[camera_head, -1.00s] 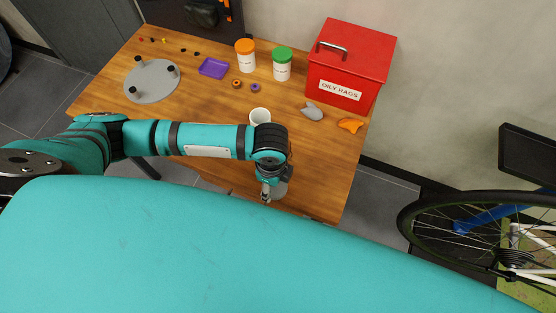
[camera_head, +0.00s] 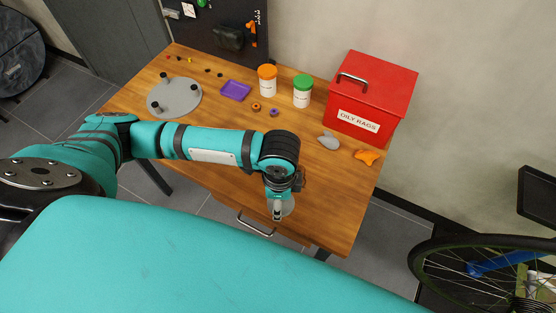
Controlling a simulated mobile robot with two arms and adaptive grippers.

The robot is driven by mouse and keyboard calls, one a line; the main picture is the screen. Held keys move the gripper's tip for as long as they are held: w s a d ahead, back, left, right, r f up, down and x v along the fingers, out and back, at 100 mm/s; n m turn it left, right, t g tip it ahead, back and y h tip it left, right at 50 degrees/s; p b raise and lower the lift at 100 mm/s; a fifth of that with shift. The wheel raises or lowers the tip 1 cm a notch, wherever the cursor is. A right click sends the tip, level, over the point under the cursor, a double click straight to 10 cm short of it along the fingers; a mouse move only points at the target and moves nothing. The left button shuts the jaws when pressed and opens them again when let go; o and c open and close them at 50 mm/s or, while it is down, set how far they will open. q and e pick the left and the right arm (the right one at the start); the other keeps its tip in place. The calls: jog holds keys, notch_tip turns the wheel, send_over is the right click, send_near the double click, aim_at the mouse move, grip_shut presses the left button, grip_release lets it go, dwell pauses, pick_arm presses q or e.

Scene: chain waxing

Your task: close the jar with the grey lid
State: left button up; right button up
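My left gripper (camera_head: 278,214) points down over the front part of the wooden table, right of the drawer handle. A grey disc (camera_head: 289,207), which looks like the grey lid, shows partly behind its fingers. I cannot tell whether the fingers hold it or whether it lies on the table. The open white jar is hidden now behind my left wrist. Two closed white jars stand at the back, one with an orange lid (camera_head: 267,73) and one with a green lid (camera_head: 303,82). My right gripper is out of view.
A red oily-rags box (camera_head: 371,97) stands at the back right. A grey piece (camera_head: 329,141) and an orange piece (camera_head: 367,156) lie before it. A purple tray (camera_head: 236,91), small rings and a grey round stand (camera_head: 174,101) are at the left. A bicycle wheel is at the right.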

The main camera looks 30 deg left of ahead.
pick_arm(q)
jog(key=w+a+r+n, duration=0.2)
jog(key=r+n, duration=0.5)
jog(key=r, duration=0.1)
jog(key=w+a+r+n, duration=0.2)
jog(key=r+n, duration=0.4)
jog(key=r, duration=0.3)
jog(key=shift+w+a+r+n, duration=0.2)
jog(key=shift+a+n, duration=0.2)
jog(key=shift+a, duration=0.35)
jog(key=shift+f, duration=0.1)
